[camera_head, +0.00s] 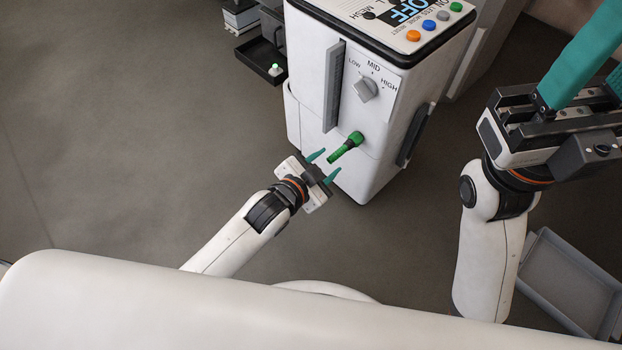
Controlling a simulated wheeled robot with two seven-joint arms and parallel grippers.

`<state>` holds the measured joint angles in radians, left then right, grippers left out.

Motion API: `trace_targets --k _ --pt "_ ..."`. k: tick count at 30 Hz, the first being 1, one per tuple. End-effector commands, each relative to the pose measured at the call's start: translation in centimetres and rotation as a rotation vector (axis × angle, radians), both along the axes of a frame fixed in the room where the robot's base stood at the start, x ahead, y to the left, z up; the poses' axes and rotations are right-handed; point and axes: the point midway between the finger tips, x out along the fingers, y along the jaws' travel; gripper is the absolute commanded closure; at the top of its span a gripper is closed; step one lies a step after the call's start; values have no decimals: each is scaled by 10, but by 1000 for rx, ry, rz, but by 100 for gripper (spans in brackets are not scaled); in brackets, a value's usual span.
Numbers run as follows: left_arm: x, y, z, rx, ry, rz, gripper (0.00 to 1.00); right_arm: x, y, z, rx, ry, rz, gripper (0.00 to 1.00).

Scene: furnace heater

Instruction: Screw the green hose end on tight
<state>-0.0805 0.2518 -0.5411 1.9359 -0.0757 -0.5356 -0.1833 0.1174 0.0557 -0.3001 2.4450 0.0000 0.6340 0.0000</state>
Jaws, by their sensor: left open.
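The green hose end (346,147) sticks out of the lower front of the white furnace heater (345,172), below its dial, pointing down and left. Its far end meets the heater's front; I cannot tell how tight it is. My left gripper (322,166) is open, its two teal fingers apart and pointing at the free end of the hose end. It appears empty and a little short of the hose end. My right gripper (582,62) is raised at the right, far from the hose end; its teal fingertips run out of the picture.
The heater has a LOW/MID/HIGH dial (366,88) and a top panel with coloured buttons (428,25). A black tray (262,60) is left of the heater. A grey tray (568,280) lies at the lower right.

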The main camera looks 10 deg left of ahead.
Motion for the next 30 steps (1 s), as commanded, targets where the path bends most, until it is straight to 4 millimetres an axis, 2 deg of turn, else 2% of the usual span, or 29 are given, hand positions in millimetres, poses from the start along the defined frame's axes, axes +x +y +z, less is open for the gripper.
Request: trace_targets --k 1,6,16,17,24,26,27,29,30 --pt "6 -3 -6 0 -1 0 58 -1 0 -1 0 -14 -1 59" --pt "18 -9 -9 0 -1 -1 58 -3 1 4 -2 -34 -2 59" --pt "21 -11 -9 0 0 0 58 -4 1 7 -3 -40 -2 59" --pt "21 -11 -9 0 0 0 60 -4 1 7 -3 -40 -2 59" --pt "21 -11 -9 0 0 0 99 -4 1 7 -3 -40 -2 59" --pt "21 -10 -9 0 0 0 100 -4 1 7 -3 -40 -2 59" --pt "21 -11 -9 0 0 0 90 -4 1 7 -3 -40 -2 59" --pt "21 -11 -9 0 0 0 100 -4 1 7 -3 -40 -2 59" --pt "21 -11 -9 0 0 0 100 -4 1 7 -3 -40 -2 59"
